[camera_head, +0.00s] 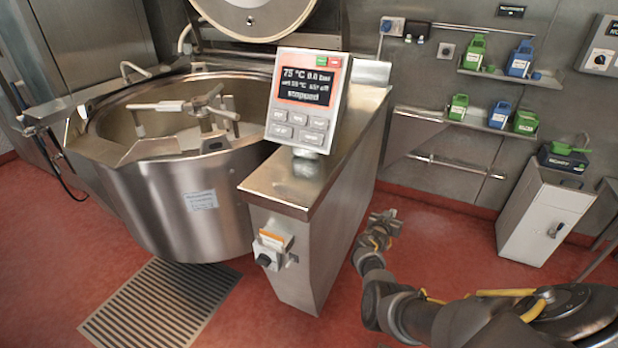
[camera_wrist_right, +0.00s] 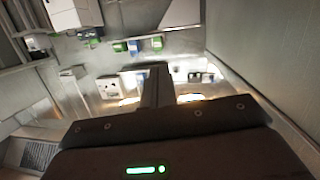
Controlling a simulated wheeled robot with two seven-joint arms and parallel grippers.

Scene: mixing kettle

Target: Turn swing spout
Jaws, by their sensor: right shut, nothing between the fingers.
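The large steel mixing kettle (camera_head: 190,215) stands at the left with its lid (camera_head: 255,18) raised. Two thin curved pipes show at its back: one low pipe (camera_head: 132,67) by the back left rim, and a taller pipe (camera_head: 184,38) near the lid hinge. I cannot tell for certain which is the swing spout. My right gripper (camera_head: 385,220) is right of the kettle's console, over the red floor, apart from the kettle and both pipes. In the right wrist view its fingers (camera_wrist_right: 157,85) are together and empty. My left gripper is not in view.
The steel console (camera_head: 290,190) with a tilted display panel (camera_head: 308,95) stands between my right gripper and the kettle bowl. Wall shelves (camera_head: 465,125) hold green and blue containers. A white cabinet (camera_head: 540,220) stands at the right. Red floor is clear around my gripper.

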